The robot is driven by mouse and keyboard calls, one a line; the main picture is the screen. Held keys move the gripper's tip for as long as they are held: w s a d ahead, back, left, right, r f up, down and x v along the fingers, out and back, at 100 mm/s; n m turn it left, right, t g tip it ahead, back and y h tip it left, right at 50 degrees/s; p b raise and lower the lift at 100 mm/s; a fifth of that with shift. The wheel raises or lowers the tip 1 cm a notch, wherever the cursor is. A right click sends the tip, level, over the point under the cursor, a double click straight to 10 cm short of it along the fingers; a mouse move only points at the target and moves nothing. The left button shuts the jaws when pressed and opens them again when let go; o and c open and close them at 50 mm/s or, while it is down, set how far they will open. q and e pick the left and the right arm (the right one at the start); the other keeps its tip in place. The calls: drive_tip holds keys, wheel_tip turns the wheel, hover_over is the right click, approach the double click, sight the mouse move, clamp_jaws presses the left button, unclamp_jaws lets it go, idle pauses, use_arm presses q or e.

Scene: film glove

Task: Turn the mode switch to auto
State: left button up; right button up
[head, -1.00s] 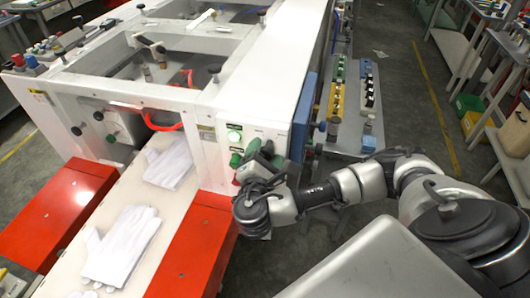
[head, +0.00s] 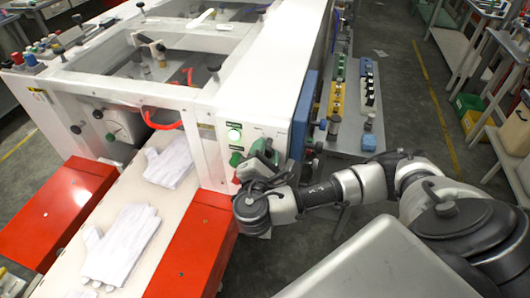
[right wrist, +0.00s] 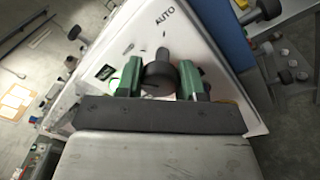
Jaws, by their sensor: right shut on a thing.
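The mode switch (right wrist: 160,80) is a dark grey knob on the white panel (right wrist: 117,45), seen in the right wrist view. A narrower dark part of it extends upward in the picture, roughly towards the printed word AUTO (right wrist: 165,15). My right gripper (right wrist: 159,92) has its two green fingers on either side of the knob and is shut on it. In the head view my right gripper (head: 264,157) is at the front panel of the white machine (head: 262,95), and it hides the switch. My left gripper is not in view.
Red covers (head: 205,235) flank a belt (head: 160,212) with white gloves. A side table (head: 350,125) with coloured parts stands to the right.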

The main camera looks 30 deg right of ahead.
drive_tip(key=m+b, duration=0.1)
drive_tip(key=m, duration=0.1)
drive_tip(key=m+b, duration=0.2)
drive_tip(key=shift+f, duration=0.3)
drive_tip(key=m+h+b, duration=0.1)
drive_tip(key=m+b, duration=0.9)
drive_tip(key=shift+m+g+h+b, duration=0.3)
drive_tip(key=shift+m+h, duration=0.1)
drive_tip(key=m+b, duration=0.2)
drive_tip(key=shift+r+m, duration=0.15)
drive_tip(key=shift+m, duration=0.25)
drive_tip(key=shift+r+m+b, duration=0.1)
drive_tip(key=shift+m+b, duration=0.3)
drive_tip(key=shift+b, duration=0.2)
drive_tip(key=shift+r+h, duration=0.1)
drive_tip(key=shift+h, duration=0.2)
drive_tip(key=o, duration=0.9)
drive_tip(key=shift+a, duration=0.1)
